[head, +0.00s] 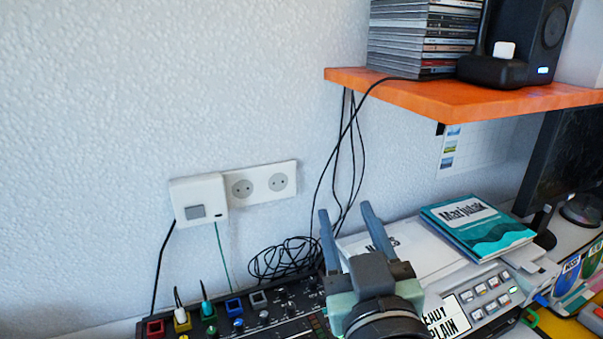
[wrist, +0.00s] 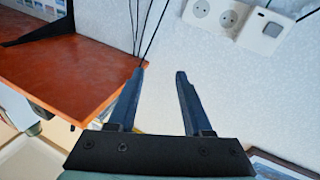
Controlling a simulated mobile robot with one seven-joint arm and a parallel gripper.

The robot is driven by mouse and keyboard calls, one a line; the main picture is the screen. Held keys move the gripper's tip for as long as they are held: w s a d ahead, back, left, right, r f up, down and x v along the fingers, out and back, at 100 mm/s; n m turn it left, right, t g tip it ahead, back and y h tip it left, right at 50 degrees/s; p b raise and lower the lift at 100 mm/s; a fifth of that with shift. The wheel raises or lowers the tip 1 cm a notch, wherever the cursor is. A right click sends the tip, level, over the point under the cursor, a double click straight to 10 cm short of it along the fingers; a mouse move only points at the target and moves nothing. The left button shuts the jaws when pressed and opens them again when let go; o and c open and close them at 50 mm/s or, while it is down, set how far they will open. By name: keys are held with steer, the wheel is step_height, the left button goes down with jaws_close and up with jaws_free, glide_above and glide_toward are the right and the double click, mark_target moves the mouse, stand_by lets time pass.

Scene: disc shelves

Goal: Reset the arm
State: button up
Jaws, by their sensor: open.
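My gripper (head: 348,238) shows at the bottom middle of the head view, above the desk and in front of the wall. Its two blue-grey fingers point up and stand apart, with nothing between them. In the wrist view my gripper (wrist: 160,98) is also open and empty. There the orange shelf (wrist: 65,75) lies to the left of the fingers and the white wall is behind them. The left finger looks close to the shelf's edge; I cannot tell whether they touch.
The orange shelf (head: 440,97) holds a stack of disc cases (head: 420,40) and a black speaker (head: 535,35). Black cables (head: 350,150) hang below it. An audio mixer (head: 270,318), a teal book (head: 478,228) and a monitor (head: 560,160) crowd the desk. The wall at left is clear above the socket (head: 262,183).

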steer(key=s+a+r+m+t+h, duration=0.1)
steer(key=s+a+r+t, duration=0.2)
steer(key=r, duration=0.5)
steer(key=s+a+r+m+t, duration=0.1)
steer(key=s+r+t, duration=0.25)
steer(key=r, duration=0.55)
steer(key=s+a+r+m+t+h, duration=0.15)
steer(key=s+r, duration=0.25)
steer(key=r, duration=0.4)
step_height(320, 180, up, 16)
steer(key=p, duration=1.6)
steer(key=shift+w+f+y, duration=0.15)
steer(key=shift+w+y, duration=0.1)
steer(key=shift+y, duration=0.2)
steer(key=shift+s+f+n, duration=0.1)
steer(key=shift+n, duration=0.15)
